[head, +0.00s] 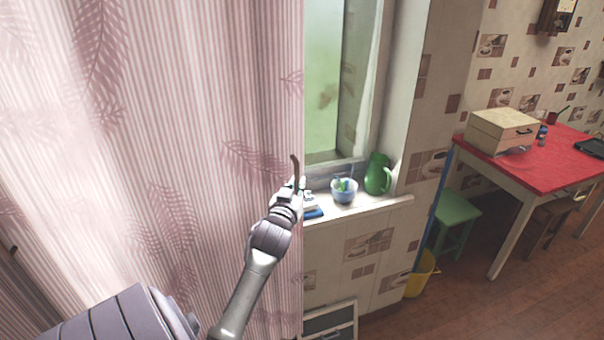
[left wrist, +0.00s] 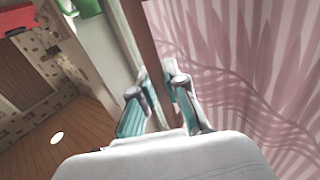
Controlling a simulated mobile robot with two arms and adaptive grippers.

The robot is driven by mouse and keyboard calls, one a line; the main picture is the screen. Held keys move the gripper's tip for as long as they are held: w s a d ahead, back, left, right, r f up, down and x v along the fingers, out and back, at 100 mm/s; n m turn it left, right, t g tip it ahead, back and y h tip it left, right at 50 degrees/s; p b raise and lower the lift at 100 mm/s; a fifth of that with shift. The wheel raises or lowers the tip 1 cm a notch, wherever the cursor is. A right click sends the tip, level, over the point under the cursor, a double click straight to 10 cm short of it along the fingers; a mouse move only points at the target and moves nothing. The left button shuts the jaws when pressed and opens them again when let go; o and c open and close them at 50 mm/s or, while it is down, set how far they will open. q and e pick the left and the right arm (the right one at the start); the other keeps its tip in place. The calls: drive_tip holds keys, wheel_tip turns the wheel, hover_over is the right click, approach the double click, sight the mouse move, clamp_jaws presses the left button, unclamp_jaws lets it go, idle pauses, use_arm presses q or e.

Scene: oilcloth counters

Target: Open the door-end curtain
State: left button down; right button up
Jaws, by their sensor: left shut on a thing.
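The pink striped curtain (head: 160,120) with dark leaf prints fills the left half of the head view. It ends in a straight vertical edge beside the window (head: 330,90). My left gripper (head: 296,184) is at this edge, at about sill height, and is shut on the curtain. In the left wrist view the curtain (left wrist: 240,60) fills the right side. My left gripper's teal-padded fingers (left wrist: 158,85) stand on either side of a narrow brown strip at the curtain's edge. My right gripper is not in view.
On the windowsill (head: 365,208) close to the gripper are a blue-and-white bowl (head: 344,191), a green jug (head: 378,175) and a small blue item (head: 313,210). A red-topped table (head: 550,165), a green stool (head: 455,212) and a yellow bucket (head: 423,275) stand to the right.

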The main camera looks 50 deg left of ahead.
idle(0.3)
use_arm(q)
drive_tip(key=c, duration=1.4)
unclamp_jaws()
drive_tip(key=shift+c, duration=0.2)
drive_tip(key=v, duration=1.2)
drive_tip(key=shift+f, duration=0.1)
